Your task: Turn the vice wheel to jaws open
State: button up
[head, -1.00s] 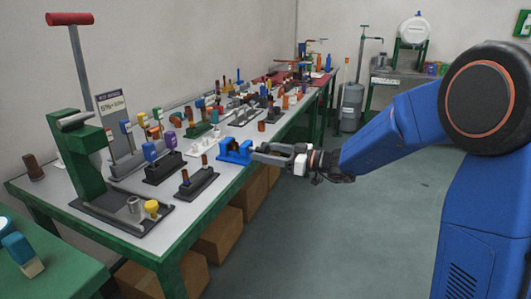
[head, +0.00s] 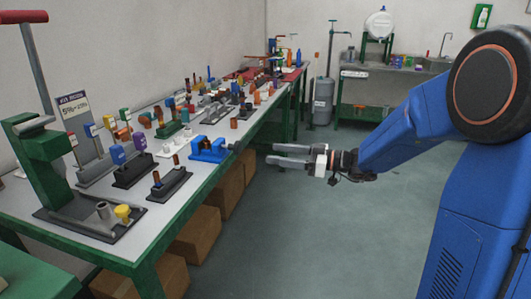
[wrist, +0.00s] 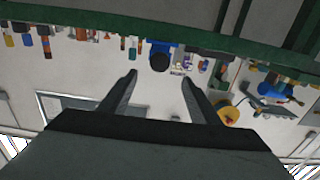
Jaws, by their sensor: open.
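The blue vice (head: 207,152) sits at the front edge of the long workbench. Its dark round wheel (head: 237,147) faces the aisle, on the side towards my gripper. In the wrist view the dark wheel (wrist: 161,58) shows in front of the blue body, between and beyond my fingertips. My gripper (head: 271,155) is open and empty, off the bench edge to the right of the wheel, with a visible gap between them. The wrist view shows both fingers (wrist: 158,78) spread with nothing between them. The jaw opening of the vice is too small to judge.
The green-edged workbench (head: 150,243) carries several small fixtures, including a dark one (head: 168,184) close to the vice. A green press (head: 42,165) stands at the near left. Cardboard boxes (head: 197,234) sit under the bench. The aisle floor (head: 300,230) is clear.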

jog(key=shift+v, duration=1.7)
jog(key=shift+s, duration=0.1)
jog(key=s+f+m+g+h, duration=0.3)
jog(key=s+h, duration=0.1)
jog(key=s, duration=0.7)
jog(key=s+f+m+g+h, duration=0.2)
jog(key=s+h, duration=0.1)
jog(key=s, duration=0.8)
jog(key=s+d+f+m+t+h, duration=0.3)
jog(key=s+d+m+h, duration=0.6)
jog(key=d, duration=0.6)
jog(key=shift+s+d+t+h, duration=0.3)
jog(key=shift+s+h, duration=0.2)
jog(key=shift+s, duration=0.7)
jog(key=shift+f, duration=0.15)
